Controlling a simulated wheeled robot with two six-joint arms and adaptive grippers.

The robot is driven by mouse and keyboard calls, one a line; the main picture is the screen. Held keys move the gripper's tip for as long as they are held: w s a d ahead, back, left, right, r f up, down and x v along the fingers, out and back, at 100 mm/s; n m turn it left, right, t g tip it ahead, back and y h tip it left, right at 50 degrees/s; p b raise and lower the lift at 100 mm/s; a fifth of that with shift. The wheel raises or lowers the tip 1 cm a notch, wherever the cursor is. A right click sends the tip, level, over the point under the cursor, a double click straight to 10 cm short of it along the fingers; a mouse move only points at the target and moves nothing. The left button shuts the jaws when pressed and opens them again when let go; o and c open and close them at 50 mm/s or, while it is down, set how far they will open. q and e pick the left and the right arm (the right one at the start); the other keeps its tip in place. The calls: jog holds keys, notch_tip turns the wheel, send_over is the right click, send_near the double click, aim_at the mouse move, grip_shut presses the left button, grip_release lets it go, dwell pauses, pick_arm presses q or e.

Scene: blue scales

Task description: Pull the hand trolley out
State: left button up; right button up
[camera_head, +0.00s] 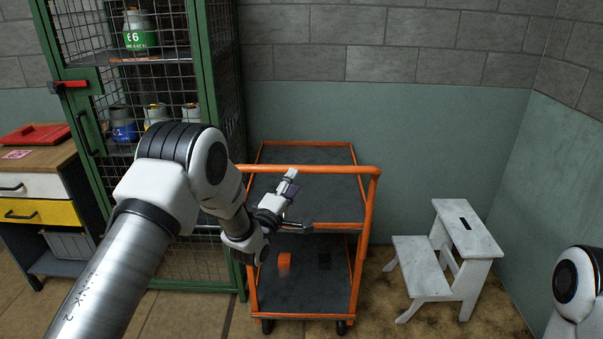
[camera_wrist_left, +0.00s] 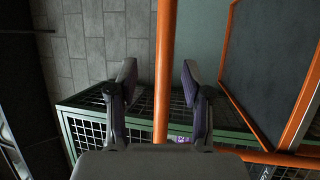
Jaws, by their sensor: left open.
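The hand trolley (camera_head: 366,225) has an orange frame and dark grey shelves, and stands against the back wall. Its orange handle bar (camera_head: 330,169) runs across the near top and also shows in the left wrist view (camera_wrist_left: 165,60). My left gripper (camera_head: 302,201) is open at the trolley's near side. In the left wrist view, the bar runs between the two spread fingers (camera_wrist_left: 159,78), with a gap on each side. I cannot tell whether the bar is deep enough to lie within the jaws. My right gripper is out of view.
A green mesh cabinet (camera_head: 205,60) with containers stands left of the trolley. A drawer unit (camera_head: 50,185) stands at far left. A white step stool (camera_head: 445,262) stands to the right. An orange block (camera_head: 284,261) lies on the trolley's lower shelf. Floor shows in front.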

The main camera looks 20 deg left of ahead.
aim_at(301, 172)
pick_arm(q)
jog(key=x, duration=0.4)
jog(key=p+x, duration=0.1)
jog(key=x, duration=0.2)
jog(key=shift+w+d+f, duration=0.1)
jog(key=shift+w+f, duration=0.05)
jog(key=shift+f, duration=0.2)
jog(key=shift+c, duration=0.3)
grip_shut()
